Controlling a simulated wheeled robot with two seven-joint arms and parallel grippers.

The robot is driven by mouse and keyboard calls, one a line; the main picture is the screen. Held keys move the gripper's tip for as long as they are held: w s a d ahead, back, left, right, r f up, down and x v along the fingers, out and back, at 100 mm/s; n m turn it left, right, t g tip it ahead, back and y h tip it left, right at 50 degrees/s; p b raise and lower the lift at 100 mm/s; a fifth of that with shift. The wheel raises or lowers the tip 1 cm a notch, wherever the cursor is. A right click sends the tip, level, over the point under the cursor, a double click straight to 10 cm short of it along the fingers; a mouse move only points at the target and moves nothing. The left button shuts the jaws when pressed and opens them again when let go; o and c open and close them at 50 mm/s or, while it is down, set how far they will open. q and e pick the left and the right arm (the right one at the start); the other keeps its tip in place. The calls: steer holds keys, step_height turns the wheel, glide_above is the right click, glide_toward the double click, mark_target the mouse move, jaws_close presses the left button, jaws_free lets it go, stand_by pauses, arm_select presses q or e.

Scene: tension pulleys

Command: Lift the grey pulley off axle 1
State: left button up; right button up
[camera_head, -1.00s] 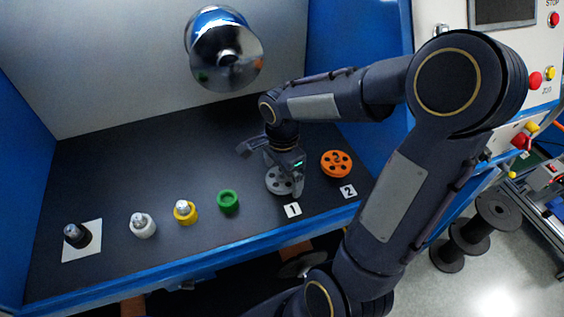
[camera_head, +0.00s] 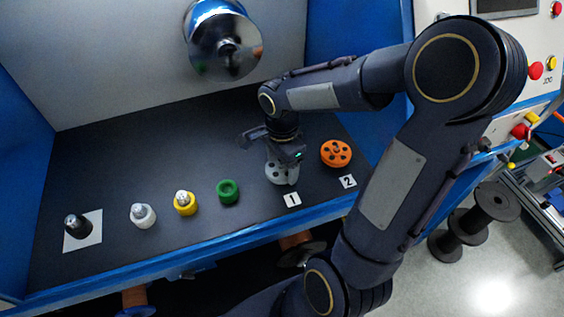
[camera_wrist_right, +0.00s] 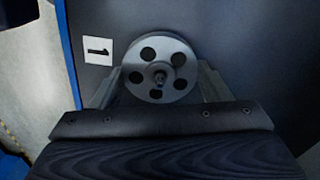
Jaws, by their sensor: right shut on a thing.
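The grey pulley (camera_head: 276,172) is a flat disc with several round holes, behind label 1 (camera_head: 291,199). It also shows face-on in the right wrist view (camera_wrist_right: 173,52), with a small metal tip, likely axle 1 (camera_wrist_right: 160,78), at its centre. My right gripper (camera_head: 284,170) is shut on the grey pulley from above. In the right wrist view, its fingers (camera_wrist_right: 159,80) flank the disc on both sides. The pictures do not clearly show whether the pulley is clear of its seat. My left gripper is not in view.
An orange pulley (camera_head: 336,153) sits behind label 2 (camera_head: 348,182), close to the right. Green (camera_head: 228,191), yellow (camera_head: 185,204) and white (camera_head: 143,215) parts and a black part (camera_head: 77,226) stand left. A shiny round fixture (camera_head: 225,45) is on the back wall.

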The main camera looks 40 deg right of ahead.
steer(key=shift+r+p, duration=1.3)
steer(key=shift+r, duration=0.55)
steer(key=shift+r+p, duration=0.75)
steer(key=shift+r, duration=0.25)
steer(key=shift+r, duration=0.1)
step_height(320, 180, up, 3)
steer(key=shift+f+p, duration=0.2)
steer(key=shift+p, duration=0.85)
steer(key=shift+s+a+r+p, duration=0.15)
steer(key=shift+r+p, duration=0.25)
steer(key=shift+r, duration=0.15)
steer(key=shift+s+a+r+p, duration=0.1)
steer(key=shift+r+p, duration=0.25)
steer(key=shift+r, duration=0.15)
steer(key=shift+s, duration=0.5)
